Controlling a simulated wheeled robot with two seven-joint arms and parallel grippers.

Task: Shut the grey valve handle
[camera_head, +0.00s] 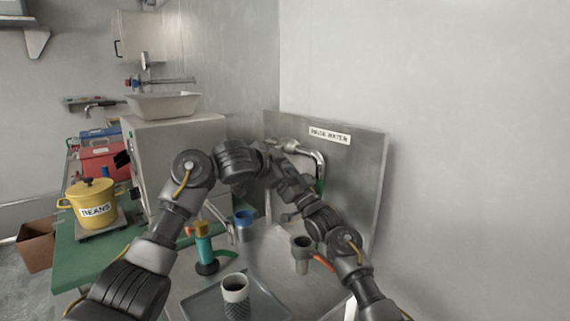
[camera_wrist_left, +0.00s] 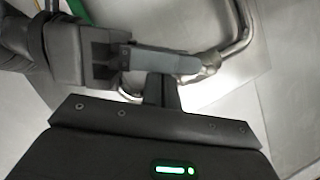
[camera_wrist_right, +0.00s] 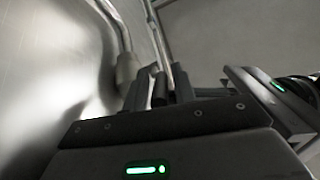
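In the left wrist view a flat grey bar, seemingly the grey valve handle (camera_wrist_left: 168,60), runs left from a metal pipe joint (camera_wrist_left: 210,62). My left gripper (camera_wrist_left: 162,88) shows its fingers together as one stem just below the bar; whether they touch it is unclear. My right gripper (camera_wrist_left: 110,55) is at the bar's left end. In the right wrist view my right gripper's fingers (camera_wrist_right: 158,88) have a dark shaft between them; their grip is unclear. In the head view my left gripper (camera_head: 272,172) and right gripper meet before the tap, hiding the handle.
A yellow pot (camera_head: 92,200) is left.

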